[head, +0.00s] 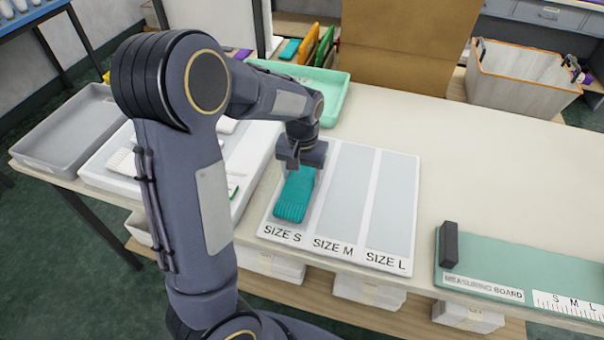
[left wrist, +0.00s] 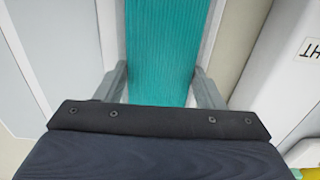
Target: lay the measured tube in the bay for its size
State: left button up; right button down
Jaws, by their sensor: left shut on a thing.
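A teal ribbed knitted tube (head: 294,194) lies along the SIZE S bay of a white sorting board (head: 370,263), its near end close to the SIZE S label. My left gripper (head: 298,168) is over the far end of the tube, shut on it. In the left wrist view the tube (left wrist: 160,55) runs between the two fingers of my left gripper (left wrist: 163,85). I cannot tell whether the tube rests fully on the bay floor. The SIZE M bay (head: 345,195) and SIZE L bay (head: 393,205) are empty. My right gripper is not in view.
A green measuring board (head: 520,263) with a dark upright block (head: 449,243) lies at the right. A grey tray (head: 65,135) and a white tray (head: 100,170) stand at the left, a green tray (head: 335,90) behind. The table's back right is clear.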

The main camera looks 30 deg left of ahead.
aim_at(302, 176)
pick_arm(q)
jog(key=shift+f, duration=0.2)
jog(key=shift+f, duration=0.2)
jog(key=o, duration=0.9)
jog(key=shift+r, duration=0.1)
jog(key=shift+o, duration=0.2)
notch_tip(302, 176, up, 12)
jog(key=s+d+t+h, duration=0.2)
jog(key=s+d, duration=0.1)
jog(key=s, duration=0.7)
jog(key=s+d+m+t+h, duration=0.1)
jog(key=s+d+t, duration=0.2)
jog(key=s, duration=0.7)
jog(key=shift+s+d+f+t+h+p, duration=0.2)
jog(key=shift+s+d+t+h+p, duration=0.1)
jog(key=shift+s+d+h+p, duration=0.15)
jog(key=shift+w, duration=0.1)
